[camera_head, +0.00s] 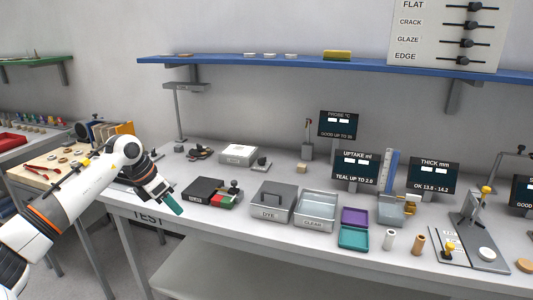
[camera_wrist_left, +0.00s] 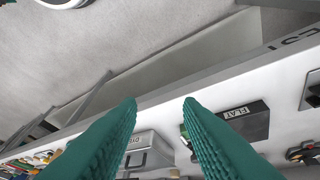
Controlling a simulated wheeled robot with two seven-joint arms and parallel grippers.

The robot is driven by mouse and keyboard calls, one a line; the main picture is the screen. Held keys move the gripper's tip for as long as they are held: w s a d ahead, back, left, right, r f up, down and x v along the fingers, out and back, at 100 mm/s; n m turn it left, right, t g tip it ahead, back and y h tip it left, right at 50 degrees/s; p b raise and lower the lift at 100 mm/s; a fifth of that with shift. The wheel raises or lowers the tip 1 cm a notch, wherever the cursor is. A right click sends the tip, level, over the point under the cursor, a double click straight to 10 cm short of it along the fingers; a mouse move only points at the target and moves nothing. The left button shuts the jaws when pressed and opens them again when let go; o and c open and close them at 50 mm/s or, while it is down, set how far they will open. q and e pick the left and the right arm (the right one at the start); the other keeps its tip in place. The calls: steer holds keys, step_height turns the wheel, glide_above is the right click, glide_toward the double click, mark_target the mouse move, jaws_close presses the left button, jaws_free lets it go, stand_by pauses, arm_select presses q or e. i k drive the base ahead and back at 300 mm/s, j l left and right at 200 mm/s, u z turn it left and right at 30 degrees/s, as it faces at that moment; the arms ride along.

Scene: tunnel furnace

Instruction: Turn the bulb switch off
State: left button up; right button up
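I cannot make out a bulb or a switch marked for one in either view. My left gripper (camera_head: 172,205) is in front of the table's front edge, left of a black block (camera_head: 203,190). In the left wrist view its two teal ribbed fingers (camera_wrist_left: 162,103) stand apart with nothing between them. A black plate marked FLAT (camera_wrist_left: 245,119) shows beyond the fingers there. My right gripper is not in view.
The white table (camera_head: 270,237) holds a grey lidded box (camera_head: 271,204), a clear-water tray (camera_head: 315,211), teal and purple trays and dark display screens (camera_head: 356,167). A blue shelf (camera_head: 220,60) and a slider panel (camera_head: 440,50) are above. Floor is free in front.

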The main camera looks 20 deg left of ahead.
mark_target(262, 161)
steer(key=i, duration=1.65)
